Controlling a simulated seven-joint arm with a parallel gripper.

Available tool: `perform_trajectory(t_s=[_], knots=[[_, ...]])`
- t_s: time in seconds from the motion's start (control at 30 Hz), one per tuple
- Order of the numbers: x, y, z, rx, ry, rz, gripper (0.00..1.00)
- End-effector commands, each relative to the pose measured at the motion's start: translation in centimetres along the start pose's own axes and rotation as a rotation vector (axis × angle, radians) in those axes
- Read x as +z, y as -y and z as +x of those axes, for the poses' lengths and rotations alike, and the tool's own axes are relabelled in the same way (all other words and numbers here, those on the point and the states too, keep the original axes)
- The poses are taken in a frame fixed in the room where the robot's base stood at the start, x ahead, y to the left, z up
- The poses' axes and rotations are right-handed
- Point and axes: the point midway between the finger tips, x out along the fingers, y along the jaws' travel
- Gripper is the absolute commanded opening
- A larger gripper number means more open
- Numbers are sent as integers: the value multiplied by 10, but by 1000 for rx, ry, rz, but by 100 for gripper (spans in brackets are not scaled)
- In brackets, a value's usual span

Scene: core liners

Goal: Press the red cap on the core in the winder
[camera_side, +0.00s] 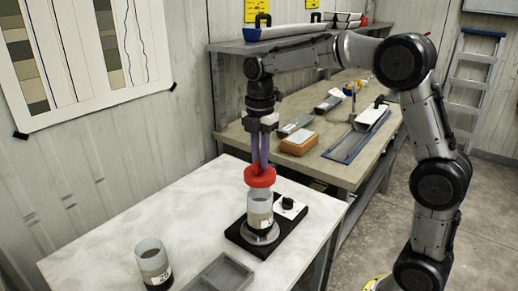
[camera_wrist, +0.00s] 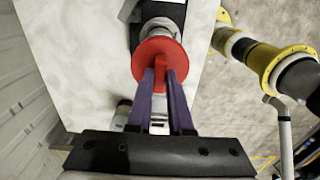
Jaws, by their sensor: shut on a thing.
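The red cap (camera_side: 260,178) is a round flanged disc with a raised grip tab. My gripper (camera_side: 261,166) points down with its purple fingers shut on that tab; the wrist view shows the tab of the red cap (camera_wrist: 155,60) between the fingertips (camera_wrist: 162,78). Below the cap, the core (camera_side: 259,208), a clear tube with a dark lower part and a white label, stands upright in the winder (camera_side: 241,236), a black base with a round metal plate. The cap is over the tube's top and hides its rim. I cannot tell whether it touches or is seated.
A second core (camera_side: 153,266) stands uncapped at the table's front left, beside a grey divided tray (camera_side: 220,275). A knob (camera_side: 287,203) on a white plate sits at the winder's right. A workbench (camera_side: 335,171) with tools stands behind. The white table's (camera_side: 140,210) left part is clear.

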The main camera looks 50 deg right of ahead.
Motion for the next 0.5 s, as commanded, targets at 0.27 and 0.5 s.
perform_trajectory(t_s=[0.27, 0.5], knots=[[0, 1, 23, -3, 0, 0, 0], [0, 0, 39, -2, 0, 0, 0]])
